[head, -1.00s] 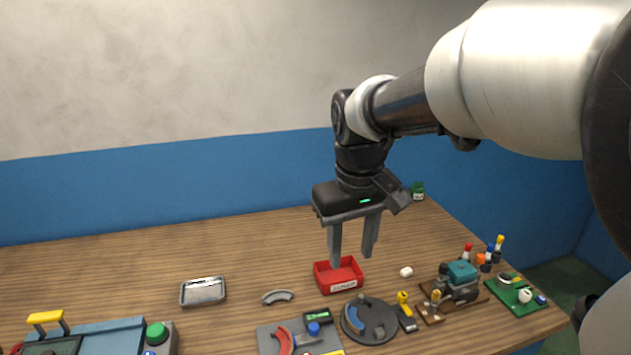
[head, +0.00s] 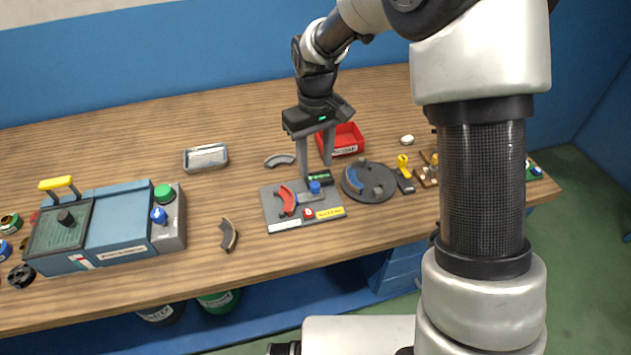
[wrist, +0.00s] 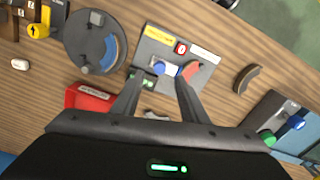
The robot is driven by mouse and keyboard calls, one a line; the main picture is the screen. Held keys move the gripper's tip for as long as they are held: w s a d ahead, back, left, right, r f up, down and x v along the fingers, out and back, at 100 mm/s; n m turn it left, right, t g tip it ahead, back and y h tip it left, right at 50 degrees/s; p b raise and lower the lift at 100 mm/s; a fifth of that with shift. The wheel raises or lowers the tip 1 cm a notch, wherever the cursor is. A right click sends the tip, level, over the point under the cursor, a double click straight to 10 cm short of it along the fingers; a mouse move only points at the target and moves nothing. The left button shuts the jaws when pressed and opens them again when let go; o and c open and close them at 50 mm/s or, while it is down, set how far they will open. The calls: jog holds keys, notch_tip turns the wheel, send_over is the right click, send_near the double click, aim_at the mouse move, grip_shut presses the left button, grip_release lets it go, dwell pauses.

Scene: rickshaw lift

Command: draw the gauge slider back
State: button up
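The gauge (head: 275,213) is a flat grey plate on the bench, with a red curved piece (head: 287,201), a slider with a blue knob (head: 314,187), a small green display (head: 319,178), a red button and a yellow label. It also shows in the wrist view (wrist: 205,84). My gripper (head: 317,170) points down at the back edge of the gauge in the head view. Its fingers are apart and empty. In the wrist view, the blue knob (wrist: 160,67) appears between and just beyond the fingertips (wrist: 160,78). I cannot tell the fingertips' exact height above the plate.
A red bin (head: 345,139) stands behind the gripper. A dark round turntable (head: 370,193) with a blue arc is right of the gauge. A loose dark curved piece (head: 228,235) and a blue-grey machine (head: 120,222) lie left. A grey arc (head: 280,160) and metal tray (head: 206,158) lie behind.

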aim_at(316, 185)
notch_tip(316, 185, down, 8)
jog(key=shift+r, duration=0.25)
grip_shut()
